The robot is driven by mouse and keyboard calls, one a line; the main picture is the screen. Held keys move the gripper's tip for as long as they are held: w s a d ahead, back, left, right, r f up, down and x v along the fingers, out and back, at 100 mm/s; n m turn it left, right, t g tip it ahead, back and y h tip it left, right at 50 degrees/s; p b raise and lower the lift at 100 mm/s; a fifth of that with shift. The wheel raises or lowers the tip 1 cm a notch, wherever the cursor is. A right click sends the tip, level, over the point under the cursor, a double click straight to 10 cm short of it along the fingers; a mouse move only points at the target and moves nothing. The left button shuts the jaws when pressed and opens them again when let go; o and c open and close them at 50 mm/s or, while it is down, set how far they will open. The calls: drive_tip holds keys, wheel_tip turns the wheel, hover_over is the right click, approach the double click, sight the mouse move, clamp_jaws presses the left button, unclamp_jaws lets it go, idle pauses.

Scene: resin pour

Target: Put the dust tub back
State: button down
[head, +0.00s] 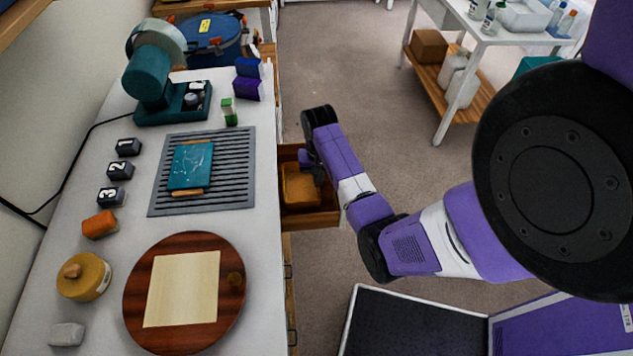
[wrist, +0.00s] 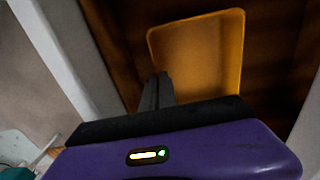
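The dust tub, which I take to be the open orange tub (head: 299,187), is inside the pulled-out wooden drawer (head: 318,220) at the right side of the bench. It also shows in the wrist view (wrist: 205,55), with its rim facing me. My gripper (head: 317,172) reaches down into the drawer at the tub's right side. In the wrist view its dark fingers (wrist: 157,90) are close together at the tub's left wall and seem to pinch it. Whether the tub rests on the drawer floor is hidden.
The bench (head: 265,215) holds a round wooden board (head: 235,310), a yellow lidded pot (head: 84,280), several numbered dark blocks (head: 120,170), a grey slatted mat (head: 235,165) and a teal machine (head: 150,80). A white table (head: 490,35) stands back right. The floor between is clear.

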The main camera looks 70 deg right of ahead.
drive_tip(key=shift+f, duration=0.1)
drive_tip(key=c, duration=1.7)
unclamp_jaws()
wheel_tip(320, 180, up, 12)
drive_tip(key=shift+r, duration=0.15)
